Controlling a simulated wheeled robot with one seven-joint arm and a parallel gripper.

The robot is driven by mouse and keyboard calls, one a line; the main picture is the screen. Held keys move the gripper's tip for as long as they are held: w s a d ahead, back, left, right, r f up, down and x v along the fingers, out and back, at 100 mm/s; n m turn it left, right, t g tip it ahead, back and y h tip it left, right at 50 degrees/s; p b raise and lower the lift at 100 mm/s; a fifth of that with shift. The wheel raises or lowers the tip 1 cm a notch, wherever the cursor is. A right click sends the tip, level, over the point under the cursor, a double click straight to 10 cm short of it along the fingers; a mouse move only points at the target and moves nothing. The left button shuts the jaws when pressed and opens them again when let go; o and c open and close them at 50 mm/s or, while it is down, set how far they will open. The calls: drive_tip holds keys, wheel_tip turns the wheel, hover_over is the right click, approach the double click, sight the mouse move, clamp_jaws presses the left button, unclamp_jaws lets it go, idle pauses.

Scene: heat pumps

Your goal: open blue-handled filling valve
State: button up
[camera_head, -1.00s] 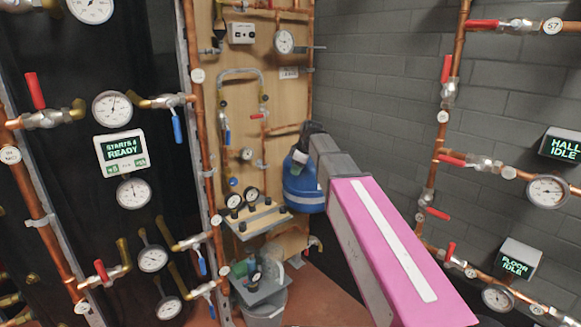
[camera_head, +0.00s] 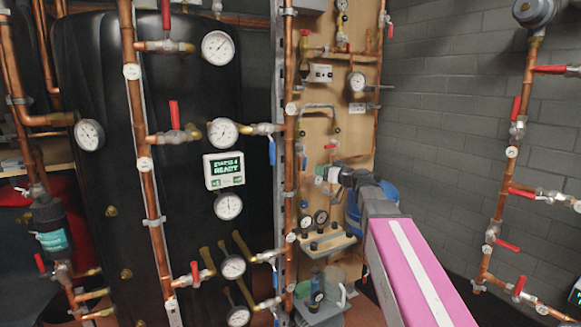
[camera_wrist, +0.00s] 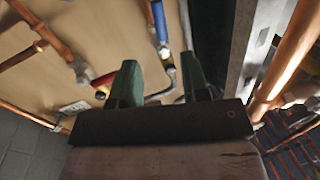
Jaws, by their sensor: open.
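A small blue handle (camera_head: 304,163) sits on the left leg of a looped hose (camera_head: 318,107) on the wooden board. I take it for the filling valve. In the wrist view, a blue handle (camera_wrist: 160,22) on a metal fitting shows at the top, beyond the fingers. My gripper (camera_head: 328,176) is to the right of the valve in the head view, in front of the board. In the wrist view its two green fingers (camera_wrist: 160,82) are apart with nothing between them. The blue handle is beyond the fingertips, apart from them.
A red-handled valve (camera_head: 331,147) is right of the blue one. Small gauges stand on a shelf (camera_head: 330,246) below. A copper pipe (camera_head: 290,190) runs upright at the board's left. More blue-handled valves (camera_head: 272,150) are further left.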

sight(305, 163)
drive_tip(key=x, duration=1)
drive_tip(key=shift+w+a, duration=0.25)
drive_tip(key=shift+w, duration=0.05)
clamp_jaws()
